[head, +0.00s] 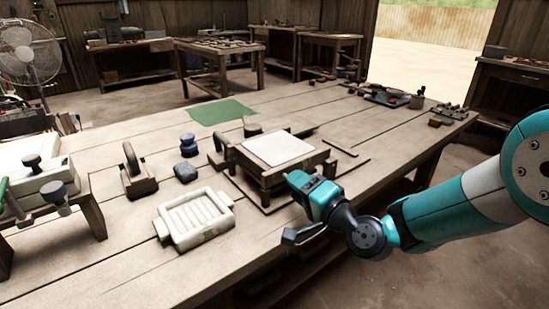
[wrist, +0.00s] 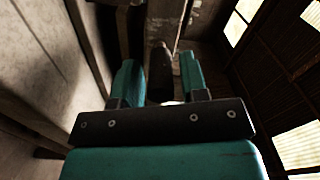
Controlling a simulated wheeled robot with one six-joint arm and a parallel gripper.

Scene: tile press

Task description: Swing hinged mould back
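The hinged mould (head: 262,168) is a wooden frame on the bench, with a pale square slab (head: 277,148) lying flat on top. My gripper (head: 297,180) is at the mould's near right side, close to its edge. The head view does not show whether they touch. In the wrist view, my two teal fingers (wrist: 162,82) stand apart. A dark rounded piece, perhaps a handle (wrist: 161,68), shows between them, with narrow gaps beside it. I cannot tell how deep it sits between the fingers. The hinge is not clear.
A cream ribbed tray (head: 165,229), a wooden hand tool (head: 137,178), a dark stone (head: 186,172) and dark stacked knobs (head: 189,145) lie left of the mould. A green mat (head: 221,111) lies behind.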

